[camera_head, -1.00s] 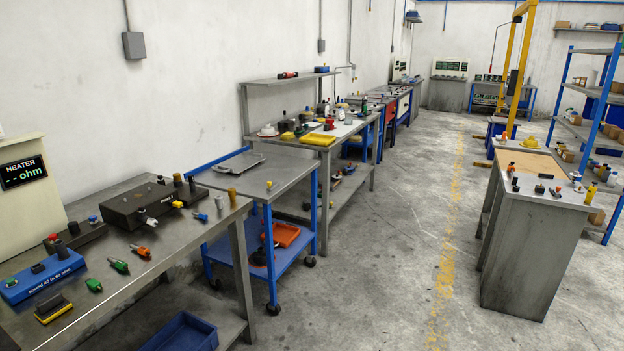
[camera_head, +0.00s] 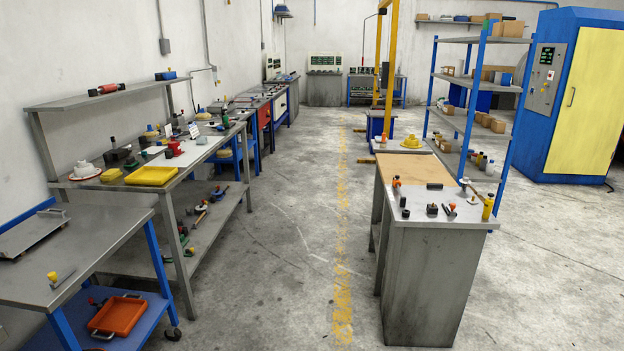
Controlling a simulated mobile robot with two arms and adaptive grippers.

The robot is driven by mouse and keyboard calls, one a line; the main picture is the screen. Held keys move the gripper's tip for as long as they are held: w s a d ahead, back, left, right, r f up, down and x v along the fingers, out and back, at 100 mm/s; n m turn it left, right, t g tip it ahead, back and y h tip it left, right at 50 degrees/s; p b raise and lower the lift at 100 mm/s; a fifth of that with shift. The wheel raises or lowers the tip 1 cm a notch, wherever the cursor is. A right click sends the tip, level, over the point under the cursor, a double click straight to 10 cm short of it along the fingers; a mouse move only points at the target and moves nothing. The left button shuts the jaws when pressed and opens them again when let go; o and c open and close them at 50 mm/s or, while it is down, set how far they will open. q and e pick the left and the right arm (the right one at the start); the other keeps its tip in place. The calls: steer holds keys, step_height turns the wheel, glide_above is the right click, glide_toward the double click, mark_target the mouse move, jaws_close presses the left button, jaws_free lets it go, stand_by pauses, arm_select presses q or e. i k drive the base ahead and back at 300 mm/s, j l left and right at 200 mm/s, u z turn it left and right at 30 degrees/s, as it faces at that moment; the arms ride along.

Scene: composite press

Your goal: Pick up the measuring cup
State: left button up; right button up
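I cannot make out a measuring cup for certain; objects on the benches are small at this distance. A white rounded object (camera_head: 84,170) sits on a dish at the near left end of the grey workbench (camera_head: 178,183), and I cannot tell whether it is a cup. Several small pieces, including a yellow cylinder (camera_head: 487,208), stand on the grey cabinet bench (camera_head: 437,220) at right. Neither of my grippers is in view.
A blue-framed cart (camera_head: 95,240) stands at near left, with an orange tray (camera_head: 117,316) on its lower shelf. A yellow tray (camera_head: 151,176) lies on the workbench. A blue shelf rack (camera_head: 466,112) stands at right. The floor aisle (camera_head: 285,260) between is clear.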

mark_target(200, 139)
steer(key=i+u, duration=0.1)
steer(key=i, duration=0.5)
steer(key=i+l+u, duration=0.1)
steer(key=i, duration=0.5)
steer(key=i+l+u, duration=0.1)
steer(key=i, duration=0.45)
steer(key=i+j+u, duration=0.1)
steer(key=i, duration=0.85)
steer(key=i+j+u, duration=0.1)
steer(key=i, duration=0.85)
steer(key=i+z, duration=0.25)
steer(key=i, duration=0.65)
steer(key=i+j+z, duration=0.1)
steer(key=i+z, duration=0.15)
steer(key=i, duration=0.6)
steer(key=i+l, duration=0.15)
steer(key=i, duration=0.7)
steer(key=j+u, duration=0.05)
